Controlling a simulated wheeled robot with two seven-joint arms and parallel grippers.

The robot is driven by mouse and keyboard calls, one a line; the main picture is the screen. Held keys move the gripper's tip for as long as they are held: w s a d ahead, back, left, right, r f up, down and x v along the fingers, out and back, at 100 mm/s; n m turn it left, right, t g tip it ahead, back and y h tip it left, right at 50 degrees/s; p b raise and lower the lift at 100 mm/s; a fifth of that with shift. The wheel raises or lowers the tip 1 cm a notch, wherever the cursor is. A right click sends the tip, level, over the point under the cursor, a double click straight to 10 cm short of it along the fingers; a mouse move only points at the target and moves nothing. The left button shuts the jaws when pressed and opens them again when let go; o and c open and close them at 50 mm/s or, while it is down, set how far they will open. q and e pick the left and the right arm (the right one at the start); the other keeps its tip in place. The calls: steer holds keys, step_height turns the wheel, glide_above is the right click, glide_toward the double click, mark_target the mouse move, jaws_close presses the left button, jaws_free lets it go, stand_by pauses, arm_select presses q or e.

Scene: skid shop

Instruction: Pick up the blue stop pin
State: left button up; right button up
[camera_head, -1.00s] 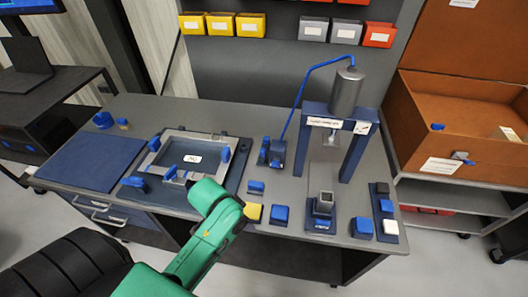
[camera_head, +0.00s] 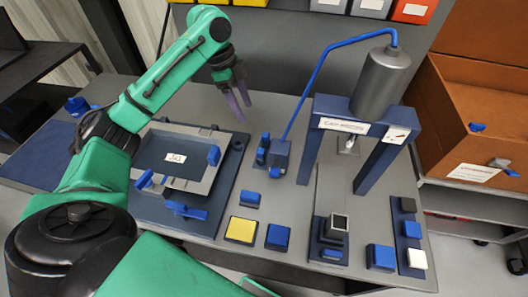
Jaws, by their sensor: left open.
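My left gripper (camera_head: 237,100) hangs over the back of the bench with its two purple fingers apart and nothing between them. It is behind the framed fixture (camera_head: 200,132) and above the bench top. I cannot tell for sure which blue part is the stop pin. Blue pieces stand on the fixture at its right side (camera_head: 214,155), its left front corner (camera_head: 145,179) and its front edge (camera_head: 185,211). A small blue upright piece (camera_head: 263,150) stands beside a blue block (camera_head: 279,158) left of the press. My right gripper is not in view.
The press (camera_head: 345,120) with its grey cylinder and blue hose rises right of centre. A yellow block (camera_head: 241,230) and blue blocks (camera_head: 278,237) lie along the front edge. Bins (camera_head: 370,8) hang at the back. A brown crate (camera_head: 480,140) stands at right.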

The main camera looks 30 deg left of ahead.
mark_target(261, 150)
arm_select(q)
steer(key=x, duration=0.5)
steer(key=p+x, duration=0.1)
steer(key=x, duration=0.4)
steer(key=p+x, duration=0.1)
steer(key=x, duration=0.5)
steer(key=shift+s+a, duration=0.1)
steer(key=shift+s, duration=0.25)
steer(key=shift+w+f, duration=0.1)
steer(key=shift+f, duration=0.2)
steer(key=shift+r, duration=0.1)
jaws_close()
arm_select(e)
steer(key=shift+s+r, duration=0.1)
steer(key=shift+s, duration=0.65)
